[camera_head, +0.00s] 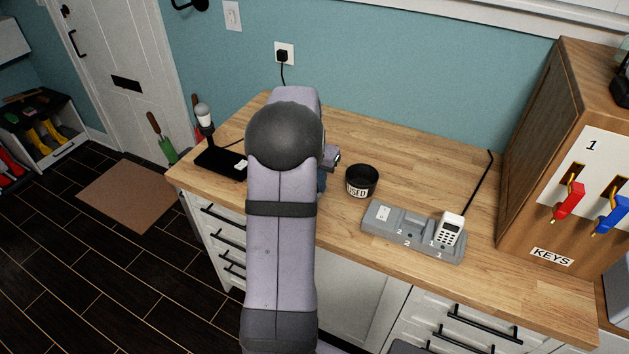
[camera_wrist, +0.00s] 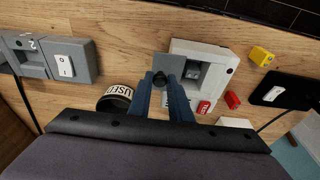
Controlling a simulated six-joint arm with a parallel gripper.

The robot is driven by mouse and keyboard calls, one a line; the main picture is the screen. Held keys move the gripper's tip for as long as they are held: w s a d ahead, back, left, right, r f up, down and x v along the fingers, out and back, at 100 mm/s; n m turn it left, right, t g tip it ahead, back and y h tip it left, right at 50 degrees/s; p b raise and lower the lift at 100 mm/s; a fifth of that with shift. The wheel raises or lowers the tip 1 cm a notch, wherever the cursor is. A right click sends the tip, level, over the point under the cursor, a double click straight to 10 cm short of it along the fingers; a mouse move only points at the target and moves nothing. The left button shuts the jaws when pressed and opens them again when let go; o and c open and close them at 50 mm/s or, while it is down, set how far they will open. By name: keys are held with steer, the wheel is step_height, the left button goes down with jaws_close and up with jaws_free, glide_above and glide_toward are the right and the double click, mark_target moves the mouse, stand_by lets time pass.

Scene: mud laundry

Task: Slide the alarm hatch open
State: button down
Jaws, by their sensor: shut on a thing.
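The white alarm box (camera_wrist: 228,62) lies on the wooden counter in the wrist view. Its grey hatch plate (camera_wrist: 172,63) sits at the box's left side, with a dark knob on it. To the right of the plate, a recess (camera_wrist: 204,76) shows uncovered, with grey parts inside. My gripper (camera_wrist: 163,82) has its blue fingers shut on the knob at the hatch's lower left. A red button (camera_wrist: 205,107) with white lettering is at the box's lower right. In the head view my arm hides the box and nearly all of the gripper.
A black cup marked USED (camera_head: 361,181) stands close to my gripper. A grey dock (camera_head: 391,226) holds a white handset (camera_head: 449,229). A key cabinet (camera_head: 545,200) stands at right.

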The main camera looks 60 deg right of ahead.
steer(key=c, duration=1.9)
jaws_free()
steer(key=shift+o, duration=0.2)
steer(key=shift+r, duration=0.2)
steer(key=shift+r+p, duration=2.55)
steer(key=shift+r, duration=0.3)
